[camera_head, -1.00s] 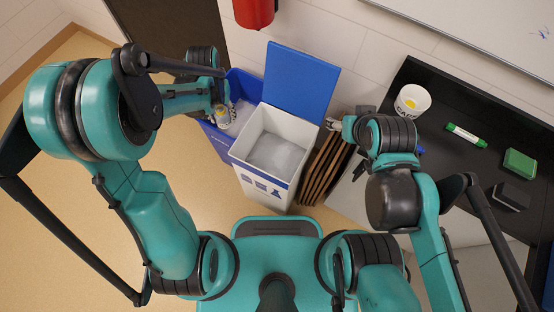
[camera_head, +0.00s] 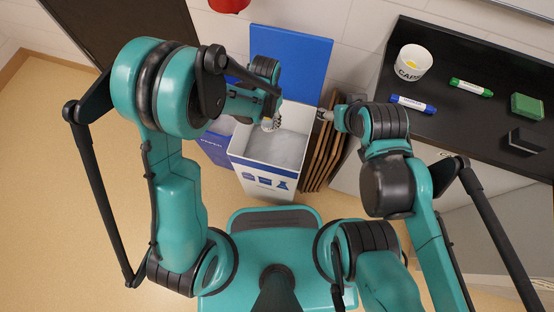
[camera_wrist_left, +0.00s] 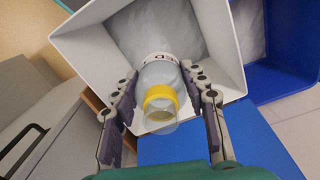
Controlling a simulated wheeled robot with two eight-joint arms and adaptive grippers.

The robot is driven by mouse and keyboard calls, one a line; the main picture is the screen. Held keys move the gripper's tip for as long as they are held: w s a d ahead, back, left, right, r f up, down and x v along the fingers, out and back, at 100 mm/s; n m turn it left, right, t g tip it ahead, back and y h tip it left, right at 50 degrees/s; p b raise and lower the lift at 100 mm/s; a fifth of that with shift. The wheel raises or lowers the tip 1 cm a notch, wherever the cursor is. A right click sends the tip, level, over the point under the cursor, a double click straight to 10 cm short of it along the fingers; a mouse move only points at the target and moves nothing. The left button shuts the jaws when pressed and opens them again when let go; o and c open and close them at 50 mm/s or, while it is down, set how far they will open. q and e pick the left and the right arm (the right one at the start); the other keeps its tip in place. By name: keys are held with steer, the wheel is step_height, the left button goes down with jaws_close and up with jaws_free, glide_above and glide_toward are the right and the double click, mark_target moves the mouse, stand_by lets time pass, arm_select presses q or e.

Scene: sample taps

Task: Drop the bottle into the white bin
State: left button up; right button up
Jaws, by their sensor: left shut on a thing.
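The bottle (camera_wrist_left: 160,100) is clear with a yellow ring at its neck and a dark-lettered label. My left gripper (camera_wrist_left: 166,92) is shut on it, one finger on each side. In the head view the left gripper (camera_head: 271,116) holds the bottle (camera_head: 268,125) over the opening of the white bin (camera_head: 264,180). In the left wrist view the bin (camera_wrist_left: 85,58) opens beyond the bottle, with a pale liner inside. My right gripper (camera_head: 327,114) is near the bin's right side; its fingers are too small to read.
A blue bin (camera_head: 214,148) stands left of the white bin, partly hidden by my left arm. A raised blue panel (camera_head: 290,60) is behind it. Brown folded boards (camera_head: 322,160) lean at right. The black counter (camera_head: 455,120) holds a cup (camera_head: 412,64), markers and blocks.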

arm_select(q)
step_height(320, 180, down, 2)
steer(key=shift+f+b, duration=0.25)
steer(key=shift+b, duration=0.35)
steer(key=o, duration=1.1)
steer(key=shift+c, duration=0.2)
steer(key=shift+r, duration=0.15)
step_height(320, 180, up, 12)
steer(key=shift+f, duration=0.1)
